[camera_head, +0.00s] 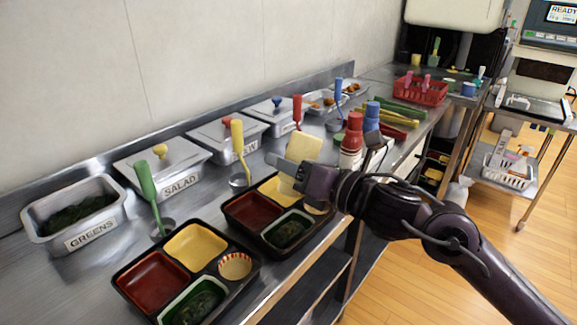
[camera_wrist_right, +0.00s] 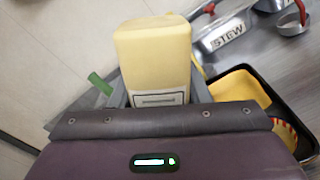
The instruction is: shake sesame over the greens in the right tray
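My right gripper (camera_head: 292,172) is shut on a pale yellow sesame shaker (camera_head: 305,147), which is raised over the far part of the right tray (camera_head: 232,229). The shaker looks slightly tilted in the head view. In the right wrist view the shaker (camera_wrist_right: 155,55) stands between the fingers, with a pale label low on its face. The right tray is black, with a red compartment, a yellow one and a green cup of dark greens (camera_head: 289,231). My gripper partly hides its right end. No sesame shows on the greens. My left gripper is out of view.
A similar left tray (camera_head: 124,284) stands nearer, also with greens. Steel bins, including GREENS (camera_head: 92,239) and SALAD (camera_head: 180,184), line the wall, with coloured ladles before them. Red-capped (camera_head: 352,140) and blue-capped (camera_head: 371,118) bottles stand close behind my right gripper.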

